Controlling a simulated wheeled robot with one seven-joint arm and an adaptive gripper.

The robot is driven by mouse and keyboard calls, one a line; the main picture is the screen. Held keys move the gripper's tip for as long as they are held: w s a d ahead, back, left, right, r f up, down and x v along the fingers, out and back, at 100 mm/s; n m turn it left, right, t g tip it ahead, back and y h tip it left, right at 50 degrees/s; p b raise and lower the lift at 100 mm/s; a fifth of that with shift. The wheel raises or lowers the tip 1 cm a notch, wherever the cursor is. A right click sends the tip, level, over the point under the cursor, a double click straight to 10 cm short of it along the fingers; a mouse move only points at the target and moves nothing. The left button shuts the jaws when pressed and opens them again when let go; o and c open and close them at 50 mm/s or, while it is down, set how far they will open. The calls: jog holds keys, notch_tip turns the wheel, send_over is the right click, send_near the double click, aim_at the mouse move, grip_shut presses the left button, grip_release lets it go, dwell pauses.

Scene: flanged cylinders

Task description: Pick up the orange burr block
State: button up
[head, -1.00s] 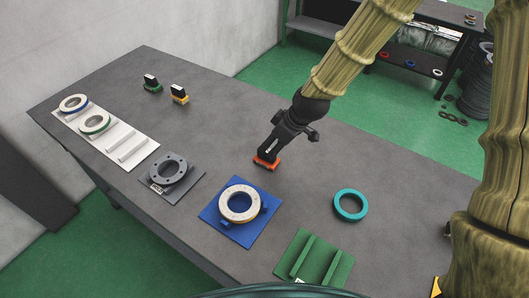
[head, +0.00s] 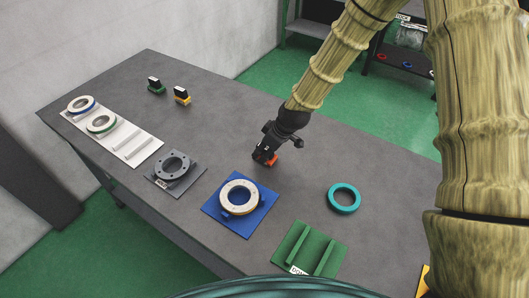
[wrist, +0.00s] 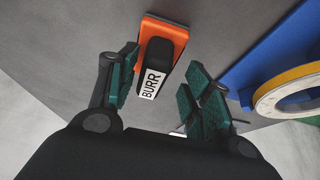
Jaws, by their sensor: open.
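The orange burr block (head: 271,160) lies on the grey table, partly hidden behind my gripper in the head view. In the wrist view the orange block (wrist: 177,34) has a black grip on top with a white label reading BURR. My gripper (head: 264,154) is low over the block. In the wrist view my gripper (wrist: 158,88) is open, with one green-padded finger to the left of the black grip and the other to its right. The grip stands between the fingers, nearer the left one, and I see no finger closed on it.
A blue plate (head: 257,220) with a white and yellow ring (head: 226,199) is close by. A teal ring (head: 344,198), green rack (head: 322,240), grey flange (head: 174,168) and white rack (head: 150,150) stand around. Green (head: 156,88) and yellow-based (head: 182,97) blocks sit farther back.

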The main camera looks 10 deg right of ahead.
jog(key=shift+s+r, duration=0.25)
jog(key=shift+s, duration=0.05)
jog(key=shift+w+f, duration=0.85)
jog(key=shift+w, duration=0.15)
jog(key=c, duration=0.5)
jog(key=shift+w, duration=0.15)
jog(key=shift+c, duration=1.1)
jog(key=shift+s+r, duration=0.4)
jog(key=shift+s, duration=0.2)
jog(key=shift+c, duration=0.4)
jog(key=shift+w+f, duration=0.1)
jog(key=shift+w, duration=0.25)
jog(key=shift+w+r, duration=0.1)
jog(key=shift+r, duration=0.1)
jog(key=shift+s+r+b, duration=0.2)
jog(key=shift+r+b, duration=1.45)
jog(key=shift+r, duration=3.05)
